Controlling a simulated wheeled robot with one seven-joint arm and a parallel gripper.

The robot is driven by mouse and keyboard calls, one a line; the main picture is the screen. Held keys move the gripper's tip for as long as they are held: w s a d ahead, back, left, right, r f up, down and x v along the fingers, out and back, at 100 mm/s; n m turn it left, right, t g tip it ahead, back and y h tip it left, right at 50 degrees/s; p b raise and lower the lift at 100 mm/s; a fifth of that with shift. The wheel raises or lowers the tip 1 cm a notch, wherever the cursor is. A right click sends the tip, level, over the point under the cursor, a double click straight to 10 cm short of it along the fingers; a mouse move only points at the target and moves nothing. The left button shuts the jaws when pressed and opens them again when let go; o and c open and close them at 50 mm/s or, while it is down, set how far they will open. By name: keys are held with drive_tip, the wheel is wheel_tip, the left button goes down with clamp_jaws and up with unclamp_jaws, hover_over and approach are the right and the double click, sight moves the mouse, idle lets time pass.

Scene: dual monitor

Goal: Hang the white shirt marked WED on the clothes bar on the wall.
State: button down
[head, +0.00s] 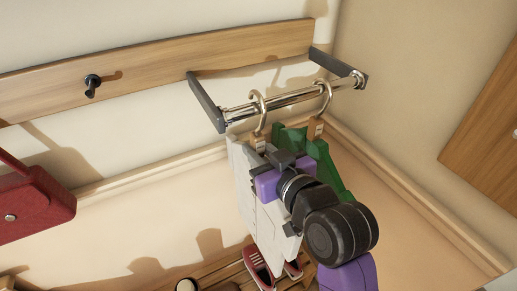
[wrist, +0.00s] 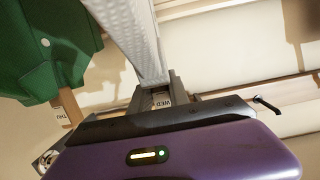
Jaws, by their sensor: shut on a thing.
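The white shirt (head: 262,215) hangs from a wooden hanger with a metal hook (head: 258,106). The clothes bar (head: 290,98) is a shiny rod between two dark brackets. The hook overlaps the bar near its left end; I cannot tell whether its weight rests there. My gripper and wrist cover part of the shirt.
A green shirt (head: 327,168) hangs from the bar just right of the white one; it also shows in the wrist view (wrist: 45,48). A dark peg (head: 92,84) sits on the wooden wall board (head: 150,77). A red case (head: 35,205) is at left.

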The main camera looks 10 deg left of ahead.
drive_tip(key=shift+f, duration=0.15)
drive_tip(key=c, duration=1.2)
unclamp_jaws()
drive_tip(key=shift+o, duration=0.2)
drive_tip(key=shift+f, duration=0.1)
drive_tip(key=shift+s+d, duration=0.1)
drive_tip(key=shift+s, duration=0.05)
drive_tip(key=b+v, duration=0.1)
drive_tip(key=v, duration=0.6)
drive_tip(key=shift+s+d, duration=0.15)
drive_tip(key=shift+s, duration=0.05)
